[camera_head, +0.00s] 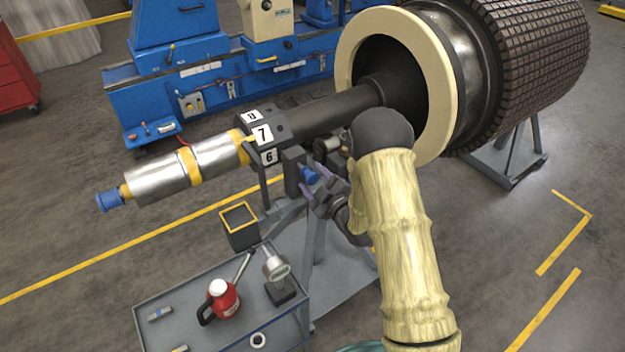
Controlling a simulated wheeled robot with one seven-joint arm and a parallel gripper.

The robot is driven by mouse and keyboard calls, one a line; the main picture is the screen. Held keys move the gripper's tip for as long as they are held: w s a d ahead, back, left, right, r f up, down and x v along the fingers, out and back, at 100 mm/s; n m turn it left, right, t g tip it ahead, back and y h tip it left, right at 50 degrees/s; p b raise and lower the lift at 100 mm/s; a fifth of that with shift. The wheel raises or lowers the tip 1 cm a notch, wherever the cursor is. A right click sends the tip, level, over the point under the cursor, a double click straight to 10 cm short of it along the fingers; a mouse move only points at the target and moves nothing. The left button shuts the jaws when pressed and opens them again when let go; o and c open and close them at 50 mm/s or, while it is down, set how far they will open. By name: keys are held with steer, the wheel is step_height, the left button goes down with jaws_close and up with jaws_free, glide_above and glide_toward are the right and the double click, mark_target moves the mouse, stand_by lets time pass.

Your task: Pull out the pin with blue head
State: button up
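The pin's blue head (309,177) shows at the side of a dark upright block (293,171), below the numbered collar on the shaft. The rest of the pin is hidden. My gripper (312,181) is at the blue head, coming in from the right. Its two purple-tipped fingers stand apart, one above and one below the head. At this size I cannot tell whether they touch it.
The dark rotor shaft (325,112) has a numbered collar (264,134) and a silver end with a blue cap (109,200). An open box (240,239) is below. A grey cart (185,308) bears a red flask (222,299) and a gauge (277,269). A cream ring (440,75) is close behind my arm.

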steer(key=p+v, duration=0.1)
steer(key=v, duration=1.6)
steer(key=shift+s+p, duration=0.2)
steer(key=shift+p, duration=0.2)
steer(key=shift+d, duration=0.15)
